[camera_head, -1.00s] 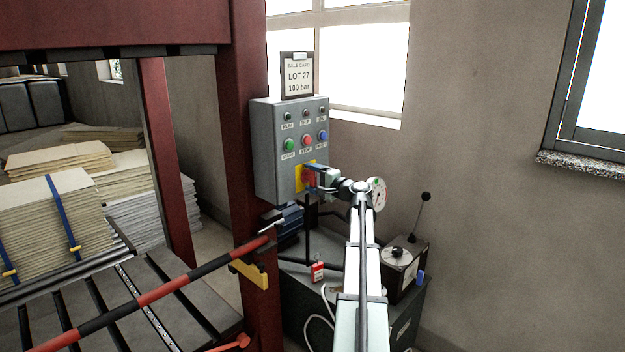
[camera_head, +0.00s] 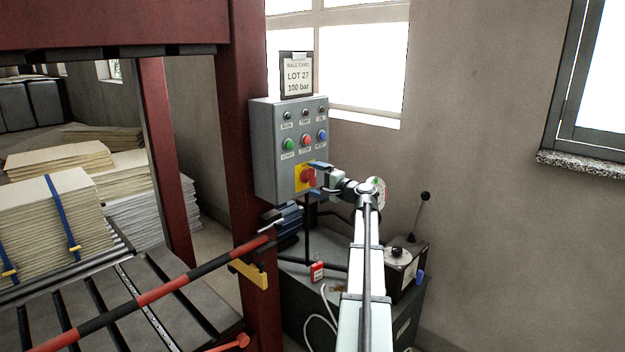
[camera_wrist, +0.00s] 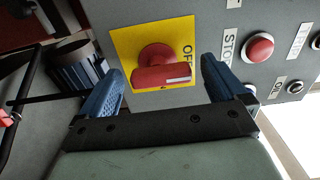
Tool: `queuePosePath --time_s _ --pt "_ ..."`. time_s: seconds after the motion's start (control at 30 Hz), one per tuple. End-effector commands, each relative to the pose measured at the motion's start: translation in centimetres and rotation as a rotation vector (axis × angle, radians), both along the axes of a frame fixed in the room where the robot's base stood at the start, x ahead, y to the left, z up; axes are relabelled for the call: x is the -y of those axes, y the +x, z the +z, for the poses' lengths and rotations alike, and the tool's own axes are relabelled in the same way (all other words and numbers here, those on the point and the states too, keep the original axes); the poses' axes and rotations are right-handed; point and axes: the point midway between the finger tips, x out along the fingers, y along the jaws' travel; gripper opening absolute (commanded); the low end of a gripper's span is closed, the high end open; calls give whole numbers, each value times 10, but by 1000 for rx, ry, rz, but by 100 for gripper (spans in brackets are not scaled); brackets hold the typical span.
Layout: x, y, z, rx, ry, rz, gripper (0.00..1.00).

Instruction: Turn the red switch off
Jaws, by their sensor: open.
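The red switch (camera_head: 308,176) is a rotary knob on a yellow plate (camera_head: 298,187), low on the front of a grey control box. In the wrist view the knob (camera_wrist: 160,70) has a bar handle. A white mark sits on the bar's right end, on the side of the plate where the letters "OF" show; the rest of that lettering is not clear. My gripper (camera_head: 318,179) is open in front of the switch. In the wrist view its blue fingers (camera_wrist: 160,80) stand on either side of the knob, with a gap to it on both sides.
The grey control box (camera_head: 262,150) carries green, red and blue buttons above the switch. A red press post (camera_head: 235,110) stands to its left. A gauge (camera_head: 378,190) and a lever (camera_head: 421,215) are to the right. A red-and-black bar (camera_head: 165,290) crosses at lower left.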

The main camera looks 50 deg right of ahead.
Motion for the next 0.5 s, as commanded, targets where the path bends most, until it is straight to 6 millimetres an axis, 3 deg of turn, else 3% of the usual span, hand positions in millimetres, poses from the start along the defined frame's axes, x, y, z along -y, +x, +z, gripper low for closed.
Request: queuePosePath --time_s 0.3,0.5 --pt "-1 -65 -1 0 -1 -4 98" --pt "-1 -96 0 0 -1 -3 98"
